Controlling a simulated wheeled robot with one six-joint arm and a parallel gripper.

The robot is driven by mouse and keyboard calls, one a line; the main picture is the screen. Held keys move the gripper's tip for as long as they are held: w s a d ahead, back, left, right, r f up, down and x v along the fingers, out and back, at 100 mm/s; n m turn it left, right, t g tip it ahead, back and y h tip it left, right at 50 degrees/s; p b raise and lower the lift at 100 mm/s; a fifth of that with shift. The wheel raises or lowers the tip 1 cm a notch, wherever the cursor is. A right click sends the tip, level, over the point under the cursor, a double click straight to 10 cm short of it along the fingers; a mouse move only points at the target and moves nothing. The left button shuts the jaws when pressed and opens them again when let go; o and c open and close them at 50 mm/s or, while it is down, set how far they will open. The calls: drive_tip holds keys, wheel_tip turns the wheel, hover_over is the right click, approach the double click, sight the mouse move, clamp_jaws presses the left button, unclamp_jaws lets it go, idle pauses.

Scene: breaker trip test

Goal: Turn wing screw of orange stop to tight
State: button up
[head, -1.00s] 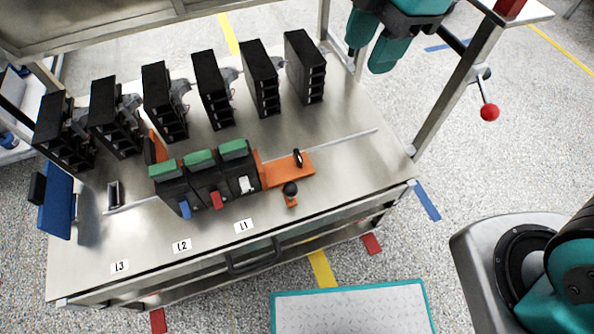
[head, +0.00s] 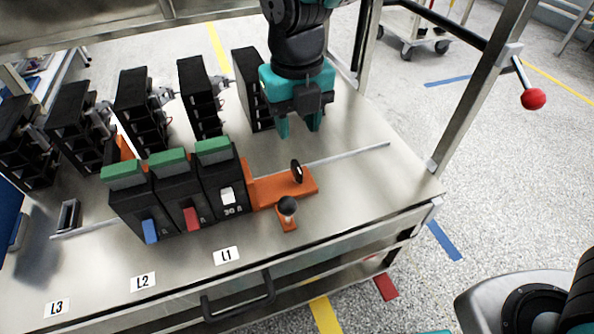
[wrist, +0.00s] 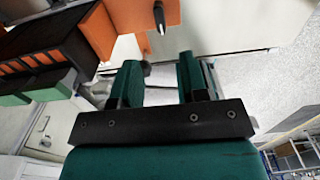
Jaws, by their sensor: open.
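The orange stop (head: 285,190) sits on the rail at the right end of the breaker row, against the nearest breaker. Its wing screw (head: 297,172) is a small dark upright piece on top. A black knob (head: 288,205) stands on an orange tab at its front. My gripper (head: 300,130) is open and empty, pointing down above the table, behind the orange stop and apart from it. In the wrist view the open fingers (wrist: 160,85) show nothing between them but background. The orange stop (wrist: 140,15) and its dark wing screw (wrist: 159,18) lie at the top, beyond the fingers.
Breakers with blue, red and white (head: 227,195) levers stand left of the stop. A row of black modules (head: 200,97) stands behind. A table post (head: 480,90) with a red ball lever (head: 533,99) is at right. The table right of the stop (head: 370,185) is clear.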

sight(297, 167)
wheel_tip(297, 167, down, 11)
drive_tip(key=b, duration=0.3)
drive_tip(key=shift+r, duration=0.1)
clamp_jaws()
